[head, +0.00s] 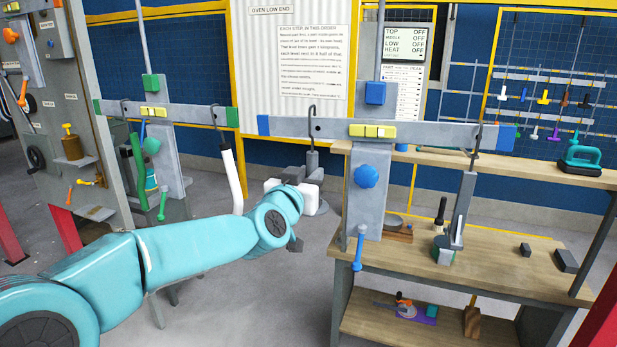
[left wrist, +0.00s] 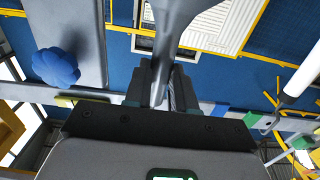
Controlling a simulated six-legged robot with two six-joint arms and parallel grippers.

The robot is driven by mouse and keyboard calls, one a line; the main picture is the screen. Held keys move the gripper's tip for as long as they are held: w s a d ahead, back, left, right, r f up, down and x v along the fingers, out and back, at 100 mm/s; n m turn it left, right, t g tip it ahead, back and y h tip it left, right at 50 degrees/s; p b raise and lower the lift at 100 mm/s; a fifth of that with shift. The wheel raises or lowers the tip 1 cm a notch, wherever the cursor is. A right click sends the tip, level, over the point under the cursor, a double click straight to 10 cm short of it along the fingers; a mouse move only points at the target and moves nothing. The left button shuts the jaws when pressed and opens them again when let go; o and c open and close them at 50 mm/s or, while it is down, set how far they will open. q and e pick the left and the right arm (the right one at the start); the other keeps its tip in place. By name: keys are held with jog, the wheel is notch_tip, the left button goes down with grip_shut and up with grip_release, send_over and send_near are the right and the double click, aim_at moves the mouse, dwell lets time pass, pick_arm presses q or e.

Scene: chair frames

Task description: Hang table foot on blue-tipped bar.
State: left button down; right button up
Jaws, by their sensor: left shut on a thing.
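The blue-tipped bar (head: 425,133) is a grey beam with a blue end on each side and yellow blocks at its middle. The table foot (head: 312,172) is a dark grey piece with a thin hooked rod above it. Its rod crosses the bar near the left blue tip, and the hook top shows just above the bar; I cannot tell whether it rests on it. My left gripper (head: 298,190) is shut on the grey foot, below the bar. In the left wrist view the fingers (left wrist: 162,85) close around the grey foot (left wrist: 178,15). My right gripper is out of view.
A long grey piece (head: 463,205) hangs from the bar's right end. A green-tipped bar (head: 190,114) with a hanging white rod (head: 232,180) stands to the left. A blue knob (head: 366,176) is on the post. A wooden workbench (head: 500,255) stands at right.

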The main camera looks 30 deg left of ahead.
pick_arm(q)
jog(key=shift+w, duration=0.2)
jog(key=shift+w+a, duration=0.2)
jog(key=shift+w, duration=0.5)
jog(key=shift+w+a+p, duration=0.15)
jog(key=shift+w+p, duration=0.2)
jog(key=shift+w, duration=0.2)
jog(key=shift+f+b, duration=1.1)
jog(key=shift+f, duration=0.05)
dwell(0.6)
jog(key=c, duration=0.9)
grip_release()
jog(key=shift+o, duration=0.2)
